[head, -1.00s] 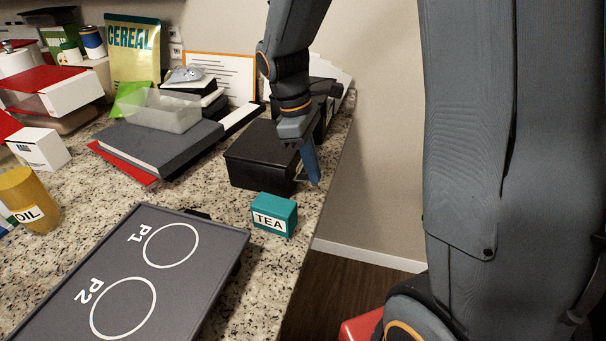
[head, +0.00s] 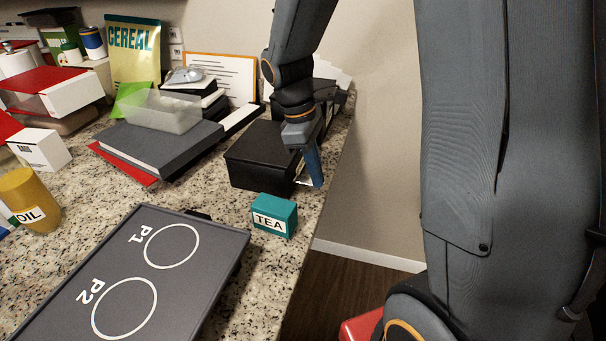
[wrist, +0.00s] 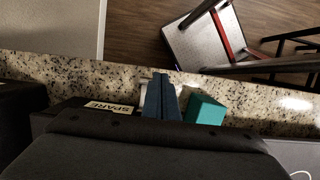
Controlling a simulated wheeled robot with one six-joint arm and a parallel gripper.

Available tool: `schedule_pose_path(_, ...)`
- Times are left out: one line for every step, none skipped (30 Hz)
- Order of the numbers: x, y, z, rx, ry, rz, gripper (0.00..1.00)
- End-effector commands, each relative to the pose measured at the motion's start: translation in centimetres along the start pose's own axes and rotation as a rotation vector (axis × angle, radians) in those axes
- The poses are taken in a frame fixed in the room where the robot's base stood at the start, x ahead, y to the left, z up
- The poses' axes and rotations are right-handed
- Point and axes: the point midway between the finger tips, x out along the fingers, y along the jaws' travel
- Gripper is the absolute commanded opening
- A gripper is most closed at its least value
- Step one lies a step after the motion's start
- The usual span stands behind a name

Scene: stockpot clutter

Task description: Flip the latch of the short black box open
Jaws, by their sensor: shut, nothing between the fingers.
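The short black box (head: 259,158) sits on the granite counter near its right edge, with its lid down. In the wrist view the fingers (wrist: 160,98) are side by side over a pale piece (wrist: 144,84) beside the box, which may be the latch. The fingers partly hide it, and I cannot tell whether they touch it.
A teal TEA box (head: 274,215) stands just in front of the black box. A grey tray (head: 228,262) marked P1 and P2 lies nearer. Books (head: 160,150) with a clear container (head: 160,110) are to the left. The counter drops off on the right.

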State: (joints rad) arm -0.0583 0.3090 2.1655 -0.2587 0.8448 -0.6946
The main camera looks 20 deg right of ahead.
Motion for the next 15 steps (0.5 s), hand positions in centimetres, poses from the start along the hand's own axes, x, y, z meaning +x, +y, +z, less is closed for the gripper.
schedule_pose_path(-0.6,-0.1,0.1,0.0,0.0,0.0,0.0)
schedule_pose_path(-0.8,-0.1,0.1,0.0,0.0,0.0,0.0)
schedule_pose_path(-1.2,-0.1,0.1,-0.001,0.0,0.0,0.0)
schedule_pose_path(-1.5,-0.1,0.1,-0.001,0.0,0.0,0.0)
schedule_pose_path(-1.8,-0.1,0.1,-0.001,0.0,0.0,0.0)
schedule_pose_path(-2.2,-0.1,0.1,-0.001,0.0,0.0,0.0)
schedule_pose_path(-2.5,-0.1,0.1,-0.001,0.0,0.001,0.0)
schedule_pose_path(-2.8,-0.1,0.1,-0.001,0.0,0.001,0.0)
schedule_pose_path(-3.1,-0.1,0.1,-0.001,0.0,0.001,0.0)
schedule_pose_path(-3.4,-0.1,0.1,-0.001,0.0,0.001,0.0)
schedule_pose_path(-3.7,-0.1,0.1,-0.001,0.0,0.001,0.0)
schedule_pose_path(-4.0,-0.1,0.1,-0.001,0.0,0.001,0.0)
schedule_pose_path(-4.3,-0.1,0.1,-0.001,0.001,0.001,0.0)
schedule_pose_path(-4.6,-0.1,0.0,-0.001,0.001,0.001,0.0)
schedule_pose_path(-4.9,-0.1,0.0,0.0,0.001,0.001,0.0)
